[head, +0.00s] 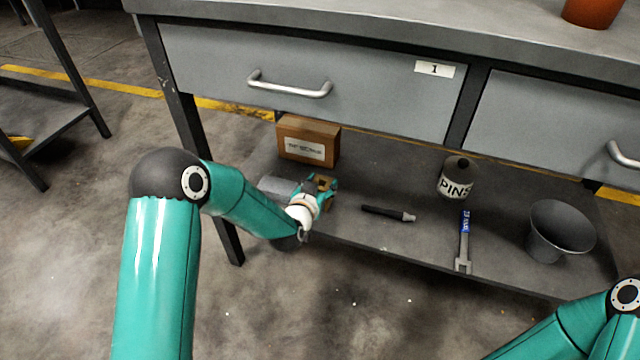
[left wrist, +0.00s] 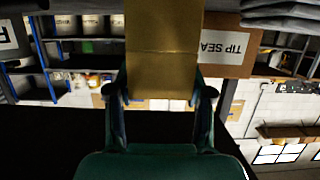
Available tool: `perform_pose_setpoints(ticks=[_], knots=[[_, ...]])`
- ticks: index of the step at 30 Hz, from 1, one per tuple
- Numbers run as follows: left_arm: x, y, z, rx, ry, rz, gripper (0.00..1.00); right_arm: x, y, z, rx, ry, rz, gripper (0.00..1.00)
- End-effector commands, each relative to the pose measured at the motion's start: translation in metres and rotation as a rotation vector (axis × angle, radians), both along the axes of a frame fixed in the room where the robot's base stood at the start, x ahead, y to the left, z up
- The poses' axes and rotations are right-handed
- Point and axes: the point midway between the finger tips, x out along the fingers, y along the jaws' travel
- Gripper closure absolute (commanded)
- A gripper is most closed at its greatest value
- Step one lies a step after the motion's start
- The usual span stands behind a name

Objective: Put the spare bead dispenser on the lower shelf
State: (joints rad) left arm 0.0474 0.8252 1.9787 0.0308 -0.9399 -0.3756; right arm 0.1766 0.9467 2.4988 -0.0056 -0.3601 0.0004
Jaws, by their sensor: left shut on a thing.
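My left gripper (head: 321,186) reaches in over the front left of the lower shelf (head: 400,180). It is shut on a tan, boxy thing (head: 323,181), which I take for the spare bead dispenser. In the left wrist view the tan thing (left wrist: 162,50) stands between the two fingers (left wrist: 160,92), with a crease across its face. Most of it is hidden by the gripper in the head view. I cannot tell whether its underside touches the shelf. My right arm shows at the lower right, but its gripper is out of view.
A brown labelled box (head: 308,140) stands behind my left gripper, with a grey thing (head: 278,187) beside it. A dark pen-like tool (head: 388,213), PINS can (head: 454,178), blue-handled wrench (head: 464,240) and grey bucket (head: 560,232) are on the shelf. Drawers (head: 310,80) hang above.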

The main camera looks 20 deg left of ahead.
Motion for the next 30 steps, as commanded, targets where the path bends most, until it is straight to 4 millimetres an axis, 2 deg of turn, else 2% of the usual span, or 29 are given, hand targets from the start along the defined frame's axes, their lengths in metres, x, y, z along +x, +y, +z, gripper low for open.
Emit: perform_pose_setpoints(ticks=[1,2,6,16,19,23,30], knots=[[0.001,0.0,0.0,0.001,-0.005,0.001,1.0,0.0,0.0,0.0,0.0,0.0,0.0,0.23],[0.0,0.0,-0.001,0.0,0.0,0.0,0.44,0.0,0.0,0.0,0.0,0.0,0.0,0.23],[0.0,0.0,-0.001,0.0,0.0,0.0,0.23,0.0,0.0,0.0,0.0,0.0,0.0,0.23],[0.0,0.0,0.001,0.0,0.0,0.0,0.23,0.0,0.0,0.0,0.0,0.0,0.0,0.23],[-0.006,0.0,0.003,0.0,0.002,0.0,0.23,0.0,0.0,0.004,0.0,0.0,0.0,0.23],[-0.021,0.001,0.01,0.0,0.003,0.0,0.23,0.0,0.0,0.012,0.0,0.0,0.0,0.23],[-0.068,0.003,0.024,0.0,0.005,0.0,0.23,0.0,0.0,0.029,0.0,0.0,0.0,0.23]])
